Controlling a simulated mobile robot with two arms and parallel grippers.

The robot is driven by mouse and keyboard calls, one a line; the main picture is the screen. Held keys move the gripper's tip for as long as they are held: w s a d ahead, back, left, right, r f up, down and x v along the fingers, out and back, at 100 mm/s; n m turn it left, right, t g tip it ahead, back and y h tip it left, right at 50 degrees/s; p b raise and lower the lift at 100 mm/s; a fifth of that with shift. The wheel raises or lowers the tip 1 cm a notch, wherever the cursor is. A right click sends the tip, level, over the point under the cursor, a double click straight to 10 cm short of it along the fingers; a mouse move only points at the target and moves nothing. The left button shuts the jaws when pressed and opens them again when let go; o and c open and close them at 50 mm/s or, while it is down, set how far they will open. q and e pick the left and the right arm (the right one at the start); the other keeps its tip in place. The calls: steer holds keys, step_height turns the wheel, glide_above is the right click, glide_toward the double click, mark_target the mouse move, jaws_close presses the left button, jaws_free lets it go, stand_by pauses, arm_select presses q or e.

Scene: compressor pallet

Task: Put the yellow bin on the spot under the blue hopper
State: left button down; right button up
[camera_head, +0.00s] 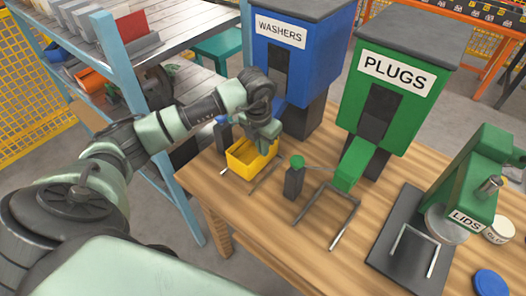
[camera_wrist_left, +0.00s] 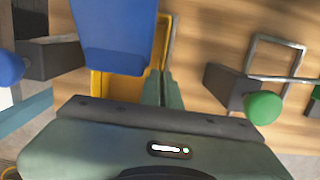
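The blue hopper (camera_head: 283,65), labelled WASHERS, stands at the table's back left. Its blue chute (camera_wrist_left: 113,30) covers part of the yellow bin in the left wrist view. The open-topped yellow bin (camera_head: 243,162) is at the table's left edge, below the chute, between thin grey rods (camera_head: 265,178). Whether it rests fully on the table I cannot tell. My left gripper (camera_head: 264,142) is at the bin's right side. In the left wrist view its fingers (camera_wrist_left: 162,90) are close together on the bin's side wall (camera_wrist_left: 156,62). My right gripper is not in view.
The green hopper (camera_head: 395,80), labelled PLUGS, stands to the right with a metal bracket (camera_head: 330,205) in front. A dark post with a green button (camera_head: 297,162) is between them. A green press (camera_head: 480,175) stands at far right. A blue shelf rack (camera_head: 120,60) is left.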

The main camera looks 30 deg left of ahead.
mark_target(263, 167)
arm_select(q)
step_height(263, 167, down, 3)
steer(key=shift+r+p, duration=0.2)
steer(key=shift+p, duration=0.5)
steer(key=shift+f, duration=0.45)
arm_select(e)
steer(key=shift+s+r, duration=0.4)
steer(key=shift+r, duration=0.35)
arm_select(q)
steer(key=shift+f, duration=0.2)
steer(key=c, duration=1.6)
jaws_free()
steer(key=shift+c, duration=0.2)
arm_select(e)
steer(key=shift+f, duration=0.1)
arm_select(q)
steer(key=shift+r, duration=0.15)
